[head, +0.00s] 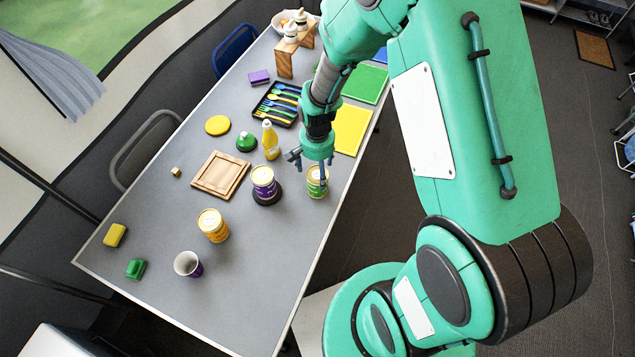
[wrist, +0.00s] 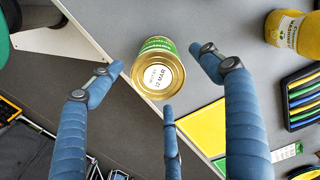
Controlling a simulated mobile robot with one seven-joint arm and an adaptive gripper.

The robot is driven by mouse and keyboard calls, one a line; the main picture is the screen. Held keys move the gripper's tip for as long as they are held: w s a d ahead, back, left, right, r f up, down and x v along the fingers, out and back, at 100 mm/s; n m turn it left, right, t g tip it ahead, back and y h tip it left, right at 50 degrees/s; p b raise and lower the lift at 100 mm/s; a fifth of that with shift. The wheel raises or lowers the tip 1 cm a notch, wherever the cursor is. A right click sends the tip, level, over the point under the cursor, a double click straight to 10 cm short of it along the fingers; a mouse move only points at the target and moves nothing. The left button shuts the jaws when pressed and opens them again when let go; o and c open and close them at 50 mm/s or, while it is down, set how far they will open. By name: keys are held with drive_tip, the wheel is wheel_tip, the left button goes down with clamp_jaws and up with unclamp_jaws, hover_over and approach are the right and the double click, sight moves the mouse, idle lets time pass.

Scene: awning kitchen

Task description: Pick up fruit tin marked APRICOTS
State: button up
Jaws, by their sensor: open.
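A green tin with a gold rim (head: 317,184) stands near the table's right edge. My gripper (head: 309,168) is above it, open. In the wrist view the green tin (wrist: 159,70) lies between and beyond my three blue fingertips, with a date label reading "12 MAR" on its end. I see no finger clearly touching it. Its side label is too foreshortened to read. A purple tin (head: 264,182) stands on a dark disc to the left, and an orange-yellow tin (head: 213,226) stands nearer the front. I cannot read APRICOTS on any tin.
A yellow bottle (head: 270,140), a green-topped item (head: 246,142) and a cutlery tray (head: 278,104) are farther back. A wooden board (head: 221,175) lies left. A yellow mat (head: 352,128) lies behind the green tin. A cup (head: 188,264) stands in front.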

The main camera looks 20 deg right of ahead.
drive_tip(key=shift+s+f+b, duration=0.15)
drive_tip(key=shift+f+b, duration=0.55)
drive_tip(key=shift+f, duration=1.65)
drive_tip(key=c, duration=1.7)
drive_tip(key=shift+r, duration=0.1)
drive_tip(key=shift+r+p, duration=0.35)
drive_tip(key=shift+r, duration=0.45)
wheel_tip(320, 180, up, 2)
drive_tip(key=shift+r+p, duration=0.2)
drive_tip(key=shift+p, duration=0.25)
drive_tip(key=s+p, duration=0.2)
drive_tip(key=s, duration=1.4)
drive_tip(key=shift+a+r, duration=0.25)
drive_tip(key=shift+r, duration=0.2)
